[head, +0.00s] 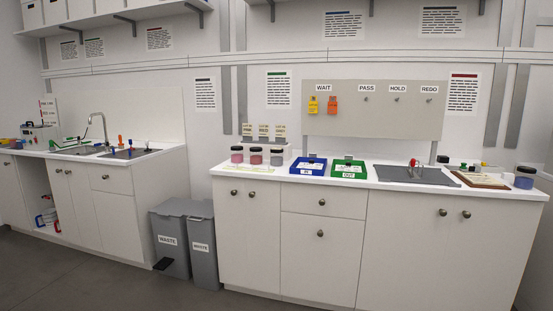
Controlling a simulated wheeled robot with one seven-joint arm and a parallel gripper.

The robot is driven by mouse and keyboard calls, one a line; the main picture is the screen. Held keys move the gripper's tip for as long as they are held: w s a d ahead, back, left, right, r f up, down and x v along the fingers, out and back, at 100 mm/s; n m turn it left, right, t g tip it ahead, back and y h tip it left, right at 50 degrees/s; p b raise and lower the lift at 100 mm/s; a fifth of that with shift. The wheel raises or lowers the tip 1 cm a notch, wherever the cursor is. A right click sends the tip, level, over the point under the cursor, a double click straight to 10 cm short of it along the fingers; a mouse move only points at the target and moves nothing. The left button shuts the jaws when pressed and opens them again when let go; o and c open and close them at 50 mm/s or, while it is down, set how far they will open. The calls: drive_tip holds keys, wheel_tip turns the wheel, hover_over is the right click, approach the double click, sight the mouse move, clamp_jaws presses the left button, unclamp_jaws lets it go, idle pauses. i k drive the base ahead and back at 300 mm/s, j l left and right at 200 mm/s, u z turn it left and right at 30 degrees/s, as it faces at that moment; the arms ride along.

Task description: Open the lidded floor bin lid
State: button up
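Two grey floor bins stand side by side on the floor in the gap between the two counters. The left bin (176,256) has a "WASTE" label and a dark pedal-like piece low at its front. Its grey lid (178,207) looks shut. The right bin (204,268) is narrower, also has a "WASTE" label, and its top also looks shut. The frame does not make clear which of them is the lidded floor bin. My gripper is not in view.
A white counter (320,190) to the right holds jars, a blue tray (308,167), a green tray (348,169) and a grey mat (415,176). A left counter (140,161) has a sink. The grey floor (75,285) before the bins is clear.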

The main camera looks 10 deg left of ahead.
sight(204, 210)
drive_tip(key=i+j, duration=0.35)
drive_tip(key=i, duration=0.15)
drive_tip(key=i+j+u, duration=0.1)
drive_tip(key=i+j, duration=0.6)
drive_tip(key=i, duration=0.3)
drive_tip(key=i+j+u, duration=0.15)
drive_tip(key=i+j, duration=0.2)
drive_tip(key=i, duration=0.15)
drive_tip(key=i+j, duration=0.3)
drive_tip(key=i, duration=0.2)
drive_tip(key=i+j+u, duration=0.1)
drive_tip(key=i+j, duration=0.15)
drive_tip(key=i, duration=0.25)
